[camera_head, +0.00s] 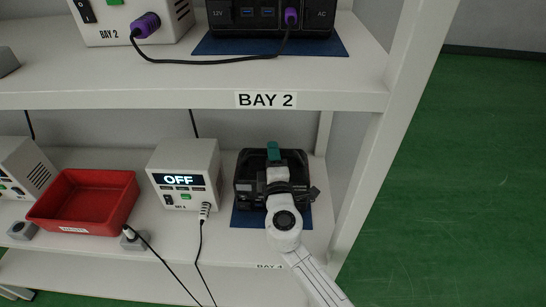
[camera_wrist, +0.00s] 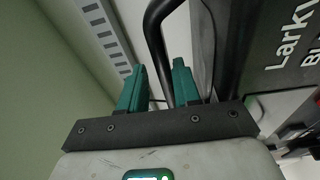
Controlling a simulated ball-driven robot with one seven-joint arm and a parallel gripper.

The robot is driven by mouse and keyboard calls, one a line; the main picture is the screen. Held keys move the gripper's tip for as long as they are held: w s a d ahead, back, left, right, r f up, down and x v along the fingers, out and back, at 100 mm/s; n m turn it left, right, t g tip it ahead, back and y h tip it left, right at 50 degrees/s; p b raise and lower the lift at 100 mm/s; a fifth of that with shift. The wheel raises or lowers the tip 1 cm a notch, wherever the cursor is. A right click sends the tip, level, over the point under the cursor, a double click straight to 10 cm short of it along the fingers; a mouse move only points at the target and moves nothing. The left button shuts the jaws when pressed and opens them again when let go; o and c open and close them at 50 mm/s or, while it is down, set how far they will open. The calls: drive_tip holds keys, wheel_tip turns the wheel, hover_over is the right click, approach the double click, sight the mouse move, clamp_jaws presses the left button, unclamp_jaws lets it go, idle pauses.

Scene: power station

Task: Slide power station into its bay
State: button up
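The black power station (camera_head: 245,190) sits on a blue mat (camera_head: 243,219) on the lower shelf, its middle covered by my arm in the head view. In the wrist view its dark side with white lettering (camera_wrist: 290,40) fills the upper right. Its black handle (camera_wrist: 157,40) runs down between the teal fingers of my gripper (camera_wrist: 159,66). The gripper is over the power station in the head view (camera_head: 273,150). The fingers are apart, with slim gaps visible beside the handle, so it looks open around it.
A white box reading OFF (camera_head: 185,172), with a cable plugged in front, stands left of the power station. A red bin (camera_head: 85,200) is further left. The shelf upright (camera_head: 375,160) stands close on the right. The upper shelf edge (camera_head: 180,98), labelled BAY 2, overhangs.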

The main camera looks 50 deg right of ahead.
drive_tip(key=shift+o, duration=1.3)
drive_tip(key=shift+f, duration=0.15)
drive_tip(key=shift+f, duration=0.1)
drive_tip(key=shift+s+f, duration=0.1)
drive_tip(key=shift+f, duration=0.25)
drive_tip(key=shift+s+a, duration=0.1)
drive_tip(key=b+v, duration=0.2)
drive_tip(key=v, duration=0.8)
drive_tip(key=shift+a+r, duration=0.15)
drive_tip(key=shift+r, duration=0.3)
drive_tip(key=shift+s, duration=0.15)
